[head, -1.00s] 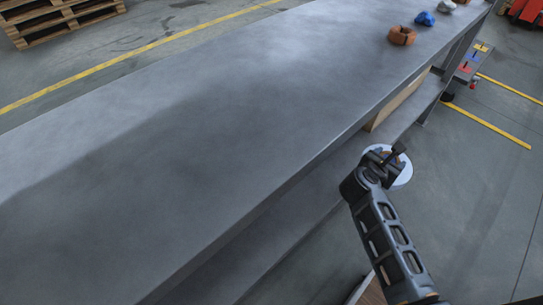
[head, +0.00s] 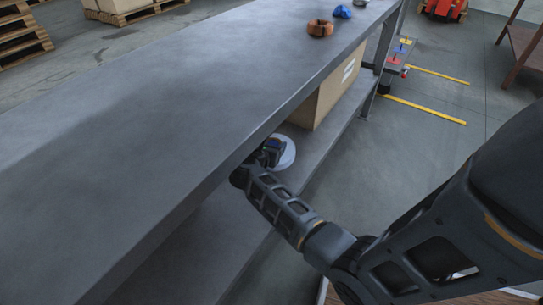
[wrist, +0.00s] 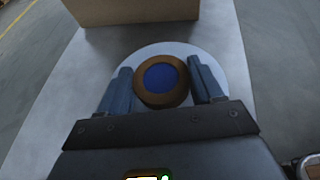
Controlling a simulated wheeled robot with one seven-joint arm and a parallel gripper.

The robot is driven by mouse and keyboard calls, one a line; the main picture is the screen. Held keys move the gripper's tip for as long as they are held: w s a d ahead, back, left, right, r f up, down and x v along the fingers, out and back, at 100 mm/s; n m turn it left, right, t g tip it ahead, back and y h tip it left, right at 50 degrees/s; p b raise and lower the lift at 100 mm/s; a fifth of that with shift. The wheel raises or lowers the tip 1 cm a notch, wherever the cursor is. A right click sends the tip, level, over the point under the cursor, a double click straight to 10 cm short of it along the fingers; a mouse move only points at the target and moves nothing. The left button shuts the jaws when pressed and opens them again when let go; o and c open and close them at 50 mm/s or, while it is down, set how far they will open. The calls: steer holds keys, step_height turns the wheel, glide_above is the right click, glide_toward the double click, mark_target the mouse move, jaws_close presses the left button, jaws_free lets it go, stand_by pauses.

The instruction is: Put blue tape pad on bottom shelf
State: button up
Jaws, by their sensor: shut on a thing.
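My gripper (wrist: 162,84) has one finger on each side of the brown ring and is shut on the pad. In the head view my gripper (head: 271,150) is just under the table top's edge, over the bottom shelf (head: 325,141). The shelf also shows below the pad in the wrist view (wrist: 62,105). I cannot tell whether the pad touches the shelf.
A cardboard box (head: 333,93) stands on the bottom shelf beyond the pad. The table top (head: 180,110) overhangs the shelf closely. A brown coil (head: 320,28) and a blue one (head: 342,12) lie on top. The shelf nearer me looks clear.

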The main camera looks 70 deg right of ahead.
steer(key=shift+f+b, duration=0.95)
steer(key=shift+f, duration=0.9)
steer(key=shift+f, duration=0.2)
steer(key=o, duration=1.2)
steer(key=shift+o, duration=0.2)
steer(key=shift+r, duration=0.1)
steer(key=shift+r, duration=0.2)
steer(key=p+v, duration=0.4)
steer(key=v, duration=0.8)
